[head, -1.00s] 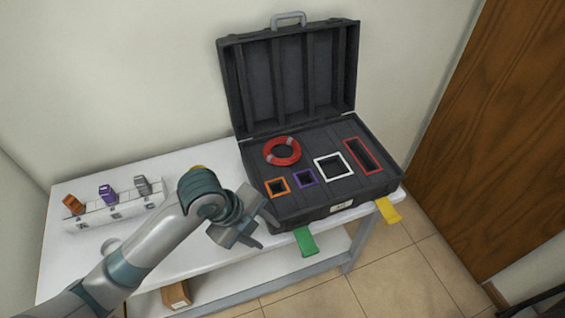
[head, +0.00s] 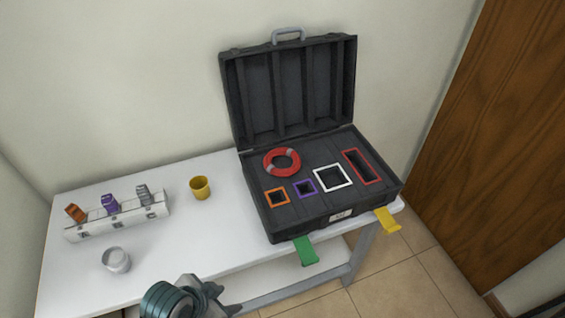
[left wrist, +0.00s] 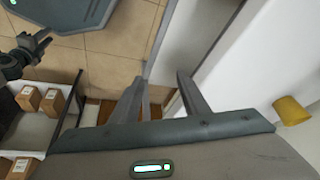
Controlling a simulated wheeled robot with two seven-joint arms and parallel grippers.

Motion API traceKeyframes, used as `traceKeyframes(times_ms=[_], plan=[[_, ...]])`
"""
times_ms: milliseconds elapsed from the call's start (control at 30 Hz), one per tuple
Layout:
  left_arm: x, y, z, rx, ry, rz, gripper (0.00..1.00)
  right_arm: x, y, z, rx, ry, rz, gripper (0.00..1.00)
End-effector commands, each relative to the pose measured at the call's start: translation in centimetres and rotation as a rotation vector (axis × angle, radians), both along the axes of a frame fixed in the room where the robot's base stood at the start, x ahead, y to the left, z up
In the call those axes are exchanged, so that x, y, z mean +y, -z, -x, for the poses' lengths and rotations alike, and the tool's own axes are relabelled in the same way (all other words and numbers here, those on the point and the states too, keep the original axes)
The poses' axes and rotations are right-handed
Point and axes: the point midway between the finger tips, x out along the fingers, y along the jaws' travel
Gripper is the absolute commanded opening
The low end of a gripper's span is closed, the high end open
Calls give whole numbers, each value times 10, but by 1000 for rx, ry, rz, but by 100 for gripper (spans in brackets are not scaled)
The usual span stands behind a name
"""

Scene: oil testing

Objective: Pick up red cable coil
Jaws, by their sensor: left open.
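The red cable coil (head: 284,173) is a red ring with pale grey bands. In the head view it lies flat on the dark insert of the open black case (head: 297,211), at the insert's back left. My left gripper (head: 222,299) is at the bottom of the head view, in front of the table and well apart from the coil. In the left wrist view its two fingers (left wrist: 160,84) are spread with nothing between them. The coil does not show there. A dark claw-like part (left wrist: 27,47) at the left of that view may be my right gripper; its jaws are unclear.
The white table (head: 190,235) carries a yellow cup (head: 200,188), a white cup (head: 117,260) and a white rack (head: 122,221) with coloured pieces. The case lid (head: 290,93) stands open behind.

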Motion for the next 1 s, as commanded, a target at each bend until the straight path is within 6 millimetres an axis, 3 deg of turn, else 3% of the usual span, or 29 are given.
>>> traceKeyframes(times_ms=[200, 567, 767, 1000], plan=[[29, 36, 24, 69, -227, -5, 42, 0, 0, 1, 1, 0, 0, 31], [41, 118, 19, 114, -323, -18, 42, 0, 0, 4, 4, 0, 0, 31], [49, 187, 27, 148, -365, -32, 42, 0, 0, 4, 4, 0, 0, 31], [66, 295, 64, 197, -427, -59, 42, 0, 0, 3, 4, 0, 0, 31]])
